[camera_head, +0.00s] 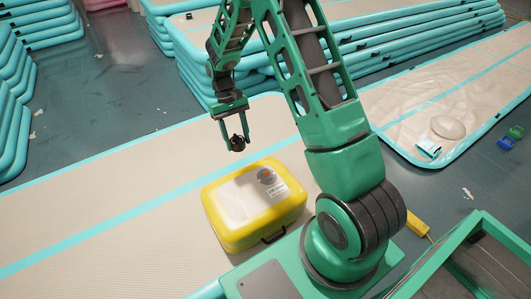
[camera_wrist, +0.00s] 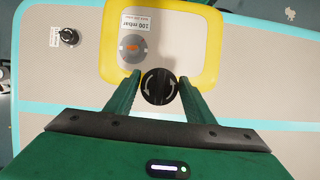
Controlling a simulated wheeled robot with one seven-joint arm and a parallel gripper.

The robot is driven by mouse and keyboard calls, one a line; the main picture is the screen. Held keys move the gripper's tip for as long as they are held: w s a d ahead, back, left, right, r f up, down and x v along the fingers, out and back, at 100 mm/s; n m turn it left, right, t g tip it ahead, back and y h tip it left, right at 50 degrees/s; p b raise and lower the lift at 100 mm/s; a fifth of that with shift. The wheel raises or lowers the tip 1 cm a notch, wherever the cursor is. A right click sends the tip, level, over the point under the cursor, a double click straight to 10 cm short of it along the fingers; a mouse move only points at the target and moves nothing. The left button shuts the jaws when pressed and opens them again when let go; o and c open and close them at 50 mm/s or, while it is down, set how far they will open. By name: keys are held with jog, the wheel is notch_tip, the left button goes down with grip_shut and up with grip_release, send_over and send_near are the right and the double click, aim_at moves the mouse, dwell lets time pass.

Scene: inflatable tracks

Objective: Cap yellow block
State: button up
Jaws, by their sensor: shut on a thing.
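The yellow block (camera_head: 222,230) lies on the beige track, its top pale with a yellow rim. A grey round valve (camera_head: 267,176) with an orange centre and a white label sits on its top, with nothing over it. My gripper (camera_head: 236,138) is shut on a black round cap (camera_head: 238,144) and holds it above the block's far side. In the wrist view the cap (camera_wrist: 159,88) shows two white arrows and sits between the fingertips. There the yellow rim (camera_wrist: 213,45) runs just beyond the fingers, and the open valve (camera_wrist: 133,47) is ahead and left of the cap.
The beige track (camera_head: 80,220) has turquoise edges. In the wrist view another black cap (camera_wrist: 68,37) sits on it beside a label. Stacked turquoise tracks (camera_head: 190,62) stand behind my arm. Another track (camera_head: 450,95) at right bears a pale round object (camera_head: 447,127).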

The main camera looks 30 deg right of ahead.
jog(key=s+d+f+m+t+y, duration=0.3)
jog(key=s+d+m, duration=0.4)
jog(key=m, duration=1)
jog(key=shift+s+f+m+t+y, duration=0.35)
jog(key=shift+s+t+y, duration=0.35)
jog(key=shift+s+t, duration=0.15)
send_over(266, 174)
jog(key=shift+w+d+f, duration=0.15)
jog(key=shift+f, duration=1.3)
jog(key=shift+w+d+f, duration=0.15)
jog(key=shift+f, duration=1.25)
jog(key=shift+f, duration=2)
jog(key=n+g, duration=0.2)
jog(key=n, duration=0.3)
jog(key=shift+s+n, duration=0.1)
jog(key=shift+n, duration=0.15)
